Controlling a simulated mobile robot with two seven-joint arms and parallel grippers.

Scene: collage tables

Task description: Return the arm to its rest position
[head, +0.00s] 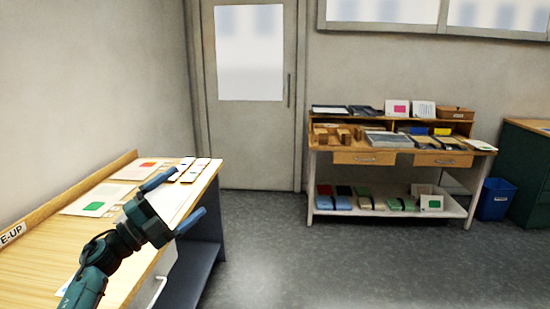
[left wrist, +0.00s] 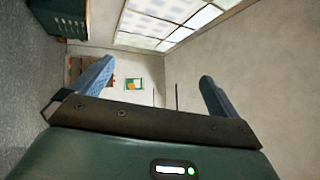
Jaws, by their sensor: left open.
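My left gripper (head: 181,202) is open, with its two blue fingers spread apart and nothing visible between them. In the head view it is above the right edge of the wooden table (head: 125,243) at the left. In the left wrist view the open fingers (left wrist: 155,88) frame a far wall and windows, with no object between them. My right gripper is not in view.
White sheets, one with a green patch (head: 94,206) and one with a red patch, and several small cards lie on the left table. A wooden workbench (head: 365,158) with stacked items stands at the back. A blue bin (head: 495,200) is beside it. The grey floor (head: 330,265) between is clear.

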